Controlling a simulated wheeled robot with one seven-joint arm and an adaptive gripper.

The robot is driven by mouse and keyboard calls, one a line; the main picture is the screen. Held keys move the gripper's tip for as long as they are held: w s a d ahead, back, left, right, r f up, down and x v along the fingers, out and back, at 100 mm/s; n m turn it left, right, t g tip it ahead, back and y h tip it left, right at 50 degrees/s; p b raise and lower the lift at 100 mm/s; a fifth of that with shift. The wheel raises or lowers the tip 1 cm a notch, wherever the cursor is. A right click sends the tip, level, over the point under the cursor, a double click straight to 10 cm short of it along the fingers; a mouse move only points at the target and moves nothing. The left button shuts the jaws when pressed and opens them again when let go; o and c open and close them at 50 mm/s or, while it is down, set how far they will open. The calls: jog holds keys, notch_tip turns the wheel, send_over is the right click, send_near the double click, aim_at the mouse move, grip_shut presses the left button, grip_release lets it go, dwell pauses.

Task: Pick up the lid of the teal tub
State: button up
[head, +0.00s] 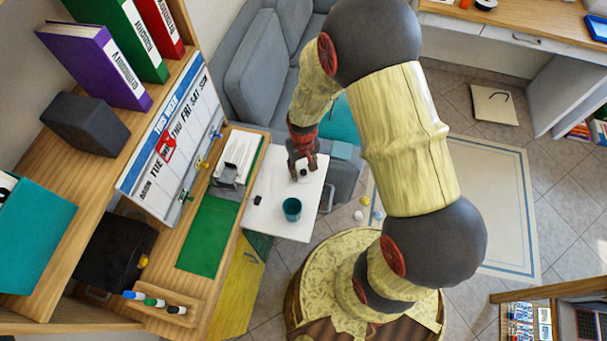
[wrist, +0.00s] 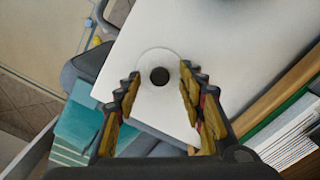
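The teal tub (head: 291,209) stands on the white table top, its open top facing up. A pale round lid with a dark knob (wrist: 159,76) lies flat on the white surface in the wrist view. The knob also shows small and dark under my gripper in the head view (head: 304,173). My gripper (wrist: 160,72) is open, with one finger on each side of the knob. It points down at the lid, and I cannot tell its height above it. The tub is out of the wrist view.
The white table top (head: 268,221) is mostly bare, with a small black item (head: 257,200) near its left edge. A wooden desk with a paper tray (head: 236,160) and a green mat (head: 208,236) adjoins it on the left. A grey sofa (head: 254,68) stands behind.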

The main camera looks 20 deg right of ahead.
jog(key=shift+c, duration=0.7)
grip_shut()
jog(key=shift+r, duration=0.15)
